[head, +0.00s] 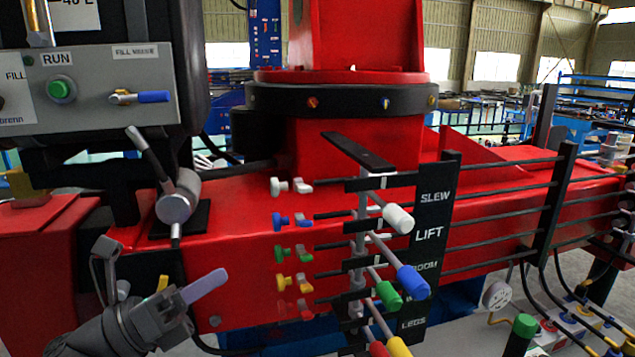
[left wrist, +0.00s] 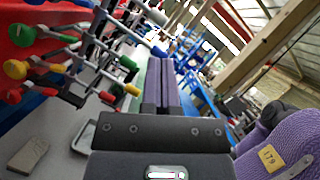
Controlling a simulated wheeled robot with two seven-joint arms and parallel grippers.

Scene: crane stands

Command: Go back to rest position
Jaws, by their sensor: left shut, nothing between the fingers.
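My left gripper (head: 207,284) is at the lower left of the head view, with its pale purple fingers pointing right in front of the red crane base. In the left wrist view its purple fingers (left wrist: 163,85) lie together with nothing between them. The gripper is left of the lever bank and apart from it. The levers have a white knob (head: 398,219), a blue knob (head: 413,281), a green knob (head: 389,295), a yellow knob (head: 399,347) and a red knob (head: 378,349). My right gripper is not in view.
A grey control box (head: 90,92) with a green RUN button (head: 61,89) and a blue-handled valve (head: 152,97) stands at upper left. A joystick-like lever (head: 176,200) is just above my left gripper. A black label plate (head: 430,240) and horizontal bars (head: 500,205) stand at right.

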